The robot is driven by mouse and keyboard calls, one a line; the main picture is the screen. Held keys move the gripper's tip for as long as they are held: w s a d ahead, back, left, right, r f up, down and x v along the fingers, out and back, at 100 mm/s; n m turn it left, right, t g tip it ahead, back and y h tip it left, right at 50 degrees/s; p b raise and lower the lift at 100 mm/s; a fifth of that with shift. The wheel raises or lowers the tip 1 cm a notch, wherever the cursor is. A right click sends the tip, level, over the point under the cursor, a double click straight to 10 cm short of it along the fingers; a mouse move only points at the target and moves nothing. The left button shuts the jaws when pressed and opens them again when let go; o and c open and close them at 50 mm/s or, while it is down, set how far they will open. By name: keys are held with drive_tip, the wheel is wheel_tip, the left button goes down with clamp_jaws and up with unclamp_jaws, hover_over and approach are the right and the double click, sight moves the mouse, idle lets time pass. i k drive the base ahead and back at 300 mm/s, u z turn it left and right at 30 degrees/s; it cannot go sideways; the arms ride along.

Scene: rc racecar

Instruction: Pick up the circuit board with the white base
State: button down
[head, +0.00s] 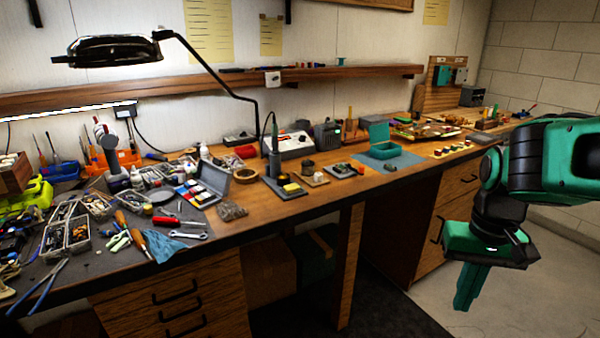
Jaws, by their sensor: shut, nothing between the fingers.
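My gripper (466,300) is at the right, off the bench's front edge. Its green fingers point down, are shut and hold nothing. It is well to the right of the board and apart from it.
Left of the board are a tan plate with a dark round part (311,176) and a soldering stand (285,187). A lamp (112,50) overhangs the left.

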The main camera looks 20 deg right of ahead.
sight(344, 168)
drive_tip(key=u, duration=0.4)
drive_tip(key=i, duration=1)
drive_tip(key=z, duration=0.05)
